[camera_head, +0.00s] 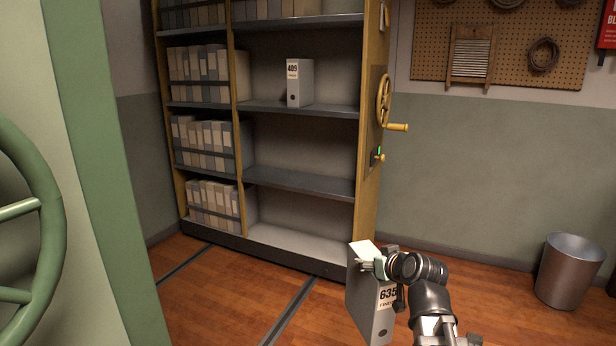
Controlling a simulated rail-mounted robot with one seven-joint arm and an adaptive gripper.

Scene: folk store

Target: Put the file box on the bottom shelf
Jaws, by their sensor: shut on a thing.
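The grey file box (370,312) carries a white label reading 635. It hangs upright in front of the shelf unit's right end, low over the floor. My gripper (370,262) is shut on its top part, and a pale flap or paper shows there. The finger contact is partly hidden by the wrist. The bottom shelf (300,243) of the right-hand bay is bare, behind and to the left of the box. The box is apart from the shelf in the picture.
Rows of files (205,145) fill the left bay. A yellow handwheel (384,100) juts from the unit's right end. A metal bin (570,270) stands at right. Rails (285,318) cross the floor.

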